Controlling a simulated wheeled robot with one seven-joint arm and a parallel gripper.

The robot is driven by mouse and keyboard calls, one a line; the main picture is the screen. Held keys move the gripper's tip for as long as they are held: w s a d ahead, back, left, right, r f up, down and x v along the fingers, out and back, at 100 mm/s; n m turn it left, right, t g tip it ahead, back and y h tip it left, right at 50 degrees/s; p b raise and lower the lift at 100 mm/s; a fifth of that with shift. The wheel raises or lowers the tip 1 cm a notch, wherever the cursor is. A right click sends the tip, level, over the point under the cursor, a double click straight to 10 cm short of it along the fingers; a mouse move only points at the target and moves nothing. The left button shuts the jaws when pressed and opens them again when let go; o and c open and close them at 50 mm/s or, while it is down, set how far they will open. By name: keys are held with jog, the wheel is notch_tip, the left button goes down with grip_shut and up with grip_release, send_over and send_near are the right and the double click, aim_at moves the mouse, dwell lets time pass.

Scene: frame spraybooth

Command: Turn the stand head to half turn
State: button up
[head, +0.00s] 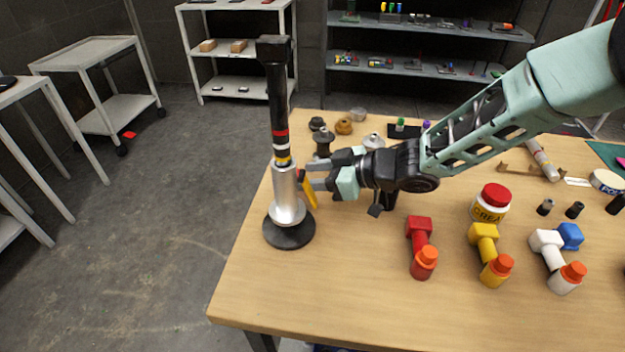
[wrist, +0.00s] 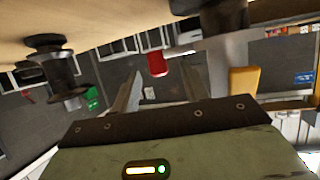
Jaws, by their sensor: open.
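The stand (head: 288,198) is upright near the table's left edge, with a round black base, silver column, coloured bands and a tall black head (head: 277,90). A yellow tab (head: 308,190) and a small red knob (head: 299,175) are on the right side of its silver column. In the wrist view the red knob (wrist: 158,65) appears between and beyond my fingertips, with the yellow tab (wrist: 243,80) to the right and part of the silver column (wrist: 220,48) above. My gripper (head: 313,174) is open beside the column, its fingers pointing left at it. Contact cannot be told.
Red (head: 420,245), yellow (head: 488,250) and white (head: 550,255) elbow-shaped parts lie on the wooden table (head: 350,280). A red-lidded jar (head: 490,205) stands behind them. Dark and metal fittings (head: 322,140) stand close behind my gripper. Table space in front of the stand is clear.

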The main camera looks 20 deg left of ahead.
notch_tip(320, 180, up, 9)
jog(key=shift+f, duration=0.2)
jog(key=shift+s, duration=0.1)
